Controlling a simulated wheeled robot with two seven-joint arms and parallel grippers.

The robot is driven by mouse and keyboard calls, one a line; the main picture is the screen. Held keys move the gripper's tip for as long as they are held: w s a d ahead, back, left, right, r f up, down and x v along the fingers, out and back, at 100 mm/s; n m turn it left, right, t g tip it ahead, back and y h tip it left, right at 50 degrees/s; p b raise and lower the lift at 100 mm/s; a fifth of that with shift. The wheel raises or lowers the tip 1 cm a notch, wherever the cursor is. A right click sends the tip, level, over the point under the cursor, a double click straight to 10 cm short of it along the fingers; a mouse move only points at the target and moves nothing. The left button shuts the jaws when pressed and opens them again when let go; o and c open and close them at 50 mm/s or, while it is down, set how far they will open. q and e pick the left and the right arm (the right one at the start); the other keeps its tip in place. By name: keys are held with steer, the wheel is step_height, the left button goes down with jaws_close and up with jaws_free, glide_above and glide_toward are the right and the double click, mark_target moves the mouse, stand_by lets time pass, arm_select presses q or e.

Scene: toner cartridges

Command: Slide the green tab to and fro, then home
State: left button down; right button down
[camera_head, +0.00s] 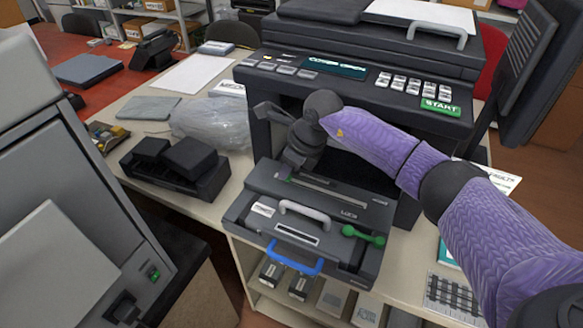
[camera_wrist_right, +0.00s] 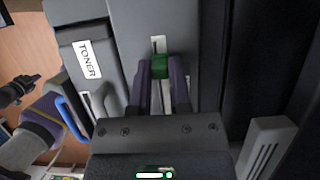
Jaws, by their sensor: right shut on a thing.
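The green tab (camera_wrist_right: 159,66) sits in a pale slot (camera_wrist_right: 157,45) on the dark toner cartridge (camera_wrist_right: 115,45). My right gripper (camera_wrist_right: 160,82) is shut on the tab, with one finger on each side. In the head view my right gripper (camera_head: 293,165) reaches down onto the rear left of the cartridge (camera_head: 340,213), at the left part of its long slot (camera_head: 330,191). The tab is mostly hidden there. What looks like my left gripper (camera_wrist_right: 20,89) shows at the left edge of the right wrist view, away from the cartridge. Its jaws are unclear.
The cartridge has a grey handle (camera_head: 304,212), a green knob (camera_head: 364,235) and a blue handle (camera_head: 291,259). The printer (camera_head: 365,75) stands close behind. A black tray (camera_head: 178,168) and a clear plastic bag (camera_head: 214,124) lie to the left.

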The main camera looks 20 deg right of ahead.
steer(key=shift+w+a, duration=0.1)
steer(key=c, duration=0.6)
jaws_free()
steer(key=shift+w+a, duration=0.1)
steer(key=shift+a, duration=0.05)
steer(key=shift+o, duration=0.2)
